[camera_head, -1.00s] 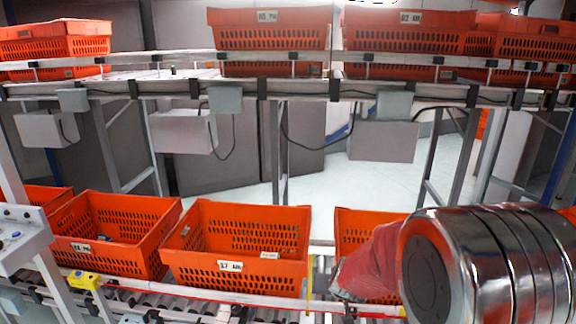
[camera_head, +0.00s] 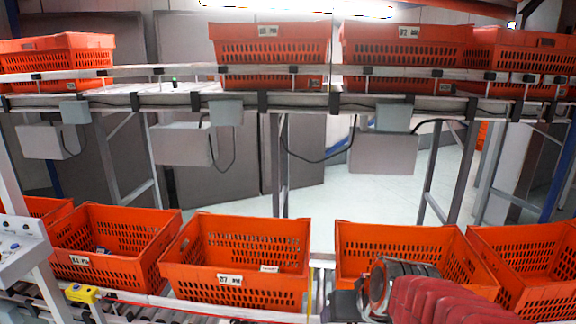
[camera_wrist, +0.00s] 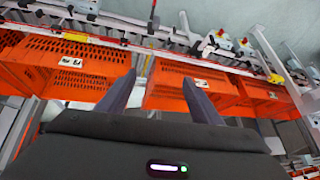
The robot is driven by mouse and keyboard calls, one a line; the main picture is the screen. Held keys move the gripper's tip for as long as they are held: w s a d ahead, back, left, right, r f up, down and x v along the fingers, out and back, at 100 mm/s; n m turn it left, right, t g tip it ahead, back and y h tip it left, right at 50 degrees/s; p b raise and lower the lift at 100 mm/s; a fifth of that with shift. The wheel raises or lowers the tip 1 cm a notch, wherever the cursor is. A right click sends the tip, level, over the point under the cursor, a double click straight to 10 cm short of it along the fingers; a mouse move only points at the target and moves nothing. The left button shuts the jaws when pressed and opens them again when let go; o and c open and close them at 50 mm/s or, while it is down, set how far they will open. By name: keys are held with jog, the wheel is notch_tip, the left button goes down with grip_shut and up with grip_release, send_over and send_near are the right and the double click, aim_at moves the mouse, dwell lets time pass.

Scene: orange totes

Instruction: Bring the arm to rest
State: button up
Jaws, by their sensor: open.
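My arm is low at the right of the head view, its metal joint and red sleeve in front of the lower totes. My gripper (camera_wrist: 160,77) shows in the wrist view with its two dark fingers apart and nothing between them. The fingers point toward the conveyor edge and the orange totes, apart from them as far as I can tell. In the head view the gripper's fingers are not clearly seen.
Orange totes (camera_head: 235,262) stand in a row on the lower roller conveyor, with another tote (camera_head: 400,238) partly behind my arm. More totes (camera_head: 272,30) sit on the upper conveyor (camera_head: 300,102). A control box (camera_head: 18,245) stands at the left. Pale floor is clear behind.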

jog(key=s+d+r, duration=0.1)
jog(key=s, duration=0.6)
jog(key=s+d+r+h, duration=0.1)
jog(key=s+d+r, duration=0.1)
jog(key=s, duration=0.5)
jog(key=shift+d+g, duration=0.3)
jog(key=shift+g, duration=0.1)
jog(key=shift+s, duration=0.1)
